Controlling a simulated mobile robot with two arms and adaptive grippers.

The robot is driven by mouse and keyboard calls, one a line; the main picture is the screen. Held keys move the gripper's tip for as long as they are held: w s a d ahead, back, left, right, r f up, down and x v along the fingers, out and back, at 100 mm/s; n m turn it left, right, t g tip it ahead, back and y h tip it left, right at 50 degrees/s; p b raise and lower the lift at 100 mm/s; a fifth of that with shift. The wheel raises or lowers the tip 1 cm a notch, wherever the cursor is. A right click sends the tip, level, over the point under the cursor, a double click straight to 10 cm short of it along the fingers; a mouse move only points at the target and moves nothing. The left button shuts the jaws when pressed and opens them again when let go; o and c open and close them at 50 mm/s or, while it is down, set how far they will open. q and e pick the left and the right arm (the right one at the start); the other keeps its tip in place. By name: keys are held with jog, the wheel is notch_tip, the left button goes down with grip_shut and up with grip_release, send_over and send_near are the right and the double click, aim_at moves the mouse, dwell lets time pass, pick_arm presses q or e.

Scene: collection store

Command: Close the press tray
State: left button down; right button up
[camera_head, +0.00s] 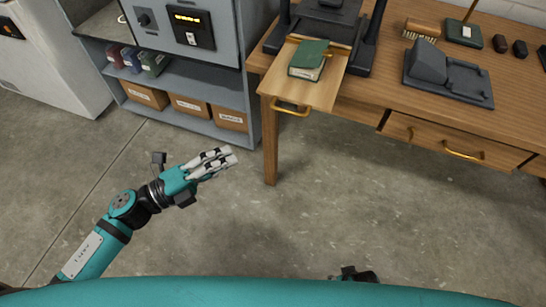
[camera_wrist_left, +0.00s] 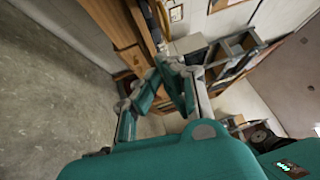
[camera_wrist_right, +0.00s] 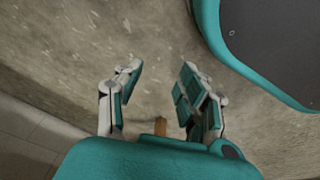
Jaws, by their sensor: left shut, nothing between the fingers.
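The press tray (camera_head: 322,91) is a light wooden board pulled out from the dark press (camera_head: 330,22) and sticking out past the table's front edge. A brass handle (camera_head: 290,109) is on its front. A green book (camera_head: 309,54) lies on the tray. My left gripper (camera_head: 227,155) is shut and empty, in front of and to the left of the tray, apart from it. Its fingers also show in the left wrist view (camera_wrist_left: 163,68). My right gripper (camera_wrist_right: 160,75) is open and empty above bare floor in the right wrist view; the head view does not show its fingers.
The wooden table (camera_head: 440,110) has drawers with brass handles. On it are a grey device (camera_head: 447,79), a brush (camera_head: 422,29) and small dark items. A grey shelf unit (camera_head: 205,76) with boxes stands at the left. The floor in front is clear.

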pick_arm(q)
jog(key=s+m+g, duration=0.1)
jog(key=s+m, duration=0.1)
jog(key=p, duration=0.2)
send_near(303, 116)
jog(key=s+d+f, duration=0.1)
jog(key=d, duration=0.1)
jog(key=shift+h, duration=0.4)
jog(key=shift+w+d+r, duration=0.1)
jog(key=shift+w+d, duration=0.15)
jog(key=shift+w, duration=0.4)
jog(key=shift+w+d+f, duration=0.1)
jog(key=shift+w+d, duration=0.2)
jog(key=shift+w, duration=0.3)
jog(key=shift+w+d+r, duration=0.1)
jog(key=shift+w+d, duration=0.15)
jog(key=shift+w, duration=0.4)
pick_arm(e)
jog(key=shift+s+d+f, duration=0.15)
jog(key=shift+s+f, duration=1.55)
jog(key=shift+f, duration=0.25)
